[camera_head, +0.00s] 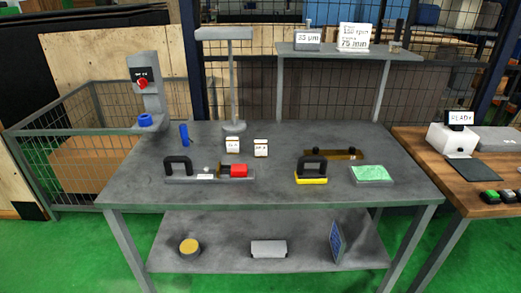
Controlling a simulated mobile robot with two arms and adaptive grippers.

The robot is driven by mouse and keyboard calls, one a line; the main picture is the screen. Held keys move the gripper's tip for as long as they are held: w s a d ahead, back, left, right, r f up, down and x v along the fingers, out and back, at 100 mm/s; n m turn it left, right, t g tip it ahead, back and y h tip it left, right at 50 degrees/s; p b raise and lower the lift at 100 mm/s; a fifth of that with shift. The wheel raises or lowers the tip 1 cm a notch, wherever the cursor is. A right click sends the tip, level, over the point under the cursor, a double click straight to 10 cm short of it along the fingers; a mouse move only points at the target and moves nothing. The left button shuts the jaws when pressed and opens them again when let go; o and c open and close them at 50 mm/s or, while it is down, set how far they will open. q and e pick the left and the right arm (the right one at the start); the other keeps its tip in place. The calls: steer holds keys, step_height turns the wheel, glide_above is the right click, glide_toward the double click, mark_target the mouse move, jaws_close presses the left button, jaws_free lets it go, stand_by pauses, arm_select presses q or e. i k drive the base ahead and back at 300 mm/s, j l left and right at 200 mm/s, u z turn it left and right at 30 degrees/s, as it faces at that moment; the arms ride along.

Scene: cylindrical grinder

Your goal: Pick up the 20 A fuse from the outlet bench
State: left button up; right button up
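A grey metal bench (130,180) fills the middle of the head view. Two small white blocks with printed labels stand near its centre: a left white block (232,145) and a right white block (261,148). They are apart from each other. Their print is too small to read, so I cannot tell whether either is the 20 A fuse. Neither of my grippers is in view.
A blue cylinder (184,134), a black-handled fixture with a red block (239,171), a yellow-based handle (311,172) and a green pad (371,174) stand on the bench. A grey post (236,90) rises behind. A wooden table (415,148) adjoins at right.

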mark_target(260, 145)
steer(key=i+j, duration=0.3)
steer(key=i, duration=0.2)
steer(key=i+j, duration=0.35)
steer(key=i+l+z, duration=0.05)
steer(key=i, duration=0.05)
